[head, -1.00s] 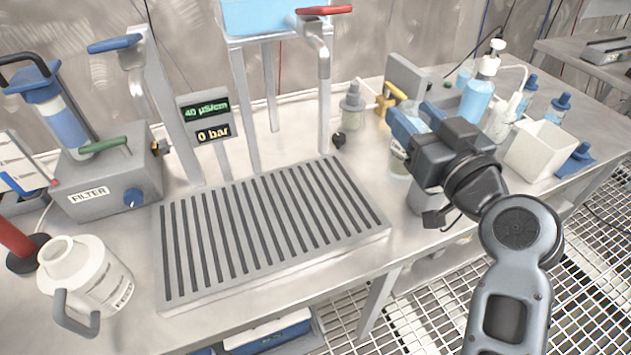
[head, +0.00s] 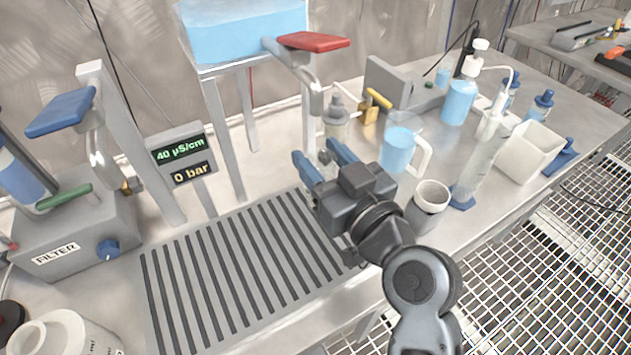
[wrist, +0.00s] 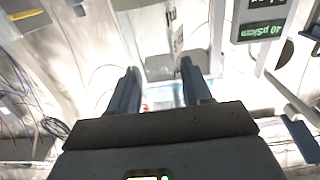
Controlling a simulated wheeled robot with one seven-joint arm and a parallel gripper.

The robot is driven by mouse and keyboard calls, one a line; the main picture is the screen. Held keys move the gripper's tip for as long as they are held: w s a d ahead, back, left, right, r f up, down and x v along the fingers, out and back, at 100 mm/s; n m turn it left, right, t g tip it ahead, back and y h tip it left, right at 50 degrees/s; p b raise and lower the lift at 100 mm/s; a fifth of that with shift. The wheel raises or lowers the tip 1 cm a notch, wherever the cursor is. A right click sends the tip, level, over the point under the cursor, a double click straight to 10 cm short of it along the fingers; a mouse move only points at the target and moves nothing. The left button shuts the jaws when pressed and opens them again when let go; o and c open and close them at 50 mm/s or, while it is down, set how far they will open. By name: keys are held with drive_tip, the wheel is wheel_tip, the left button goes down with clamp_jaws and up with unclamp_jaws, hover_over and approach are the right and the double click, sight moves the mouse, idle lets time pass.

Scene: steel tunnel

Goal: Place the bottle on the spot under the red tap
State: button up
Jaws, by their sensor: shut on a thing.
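The red tap (head: 313,41) is on the stand with the blue tank, its spout pointing down over the right back part of a slatted tray (head: 215,262). My gripper (head: 318,153) is at the tray's right end, its blue fingers pointing toward the area below and just behind that spout. It is shut on the bottle, which is mostly hidden behind the gripper in the head view. In the wrist view a pale, see-through shape (wrist: 172,45) with a bit of lettering lies between the fingers. I cannot tell whether the bottle's base touches the tray. No marked spot is visible.
A grey-capped bottle (head: 337,124) stands behind the gripper. To the right are a blue-filled jug (head: 398,150), a grey cup (head: 428,205), a measuring cylinder (head: 483,165) and a white box (head: 533,150). A blue tap (head: 60,112) and filter unit (head: 75,235) are left. The left tray is clear.

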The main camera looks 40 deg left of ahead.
drive_tip(key=shift+s+d+f, duration=0.1)
drive_tip(key=shift+s+f, duration=0.3)
drive_tip(key=shift+s, duration=0.35)
drive_tip(key=shift+f, duration=2.05)
drive_tip(key=shift+f, duration=0.15)
drive_tip(key=o, duration=1.4)
drive_tip(key=shift+r, duration=0.25)
drive_tip(key=b+v, duration=0.3)
drive_tip(key=v, duration=0.9)
drive_tip(key=shift+s+f, duration=0.1)
drive_tip(key=shift+f, duration=0.05)
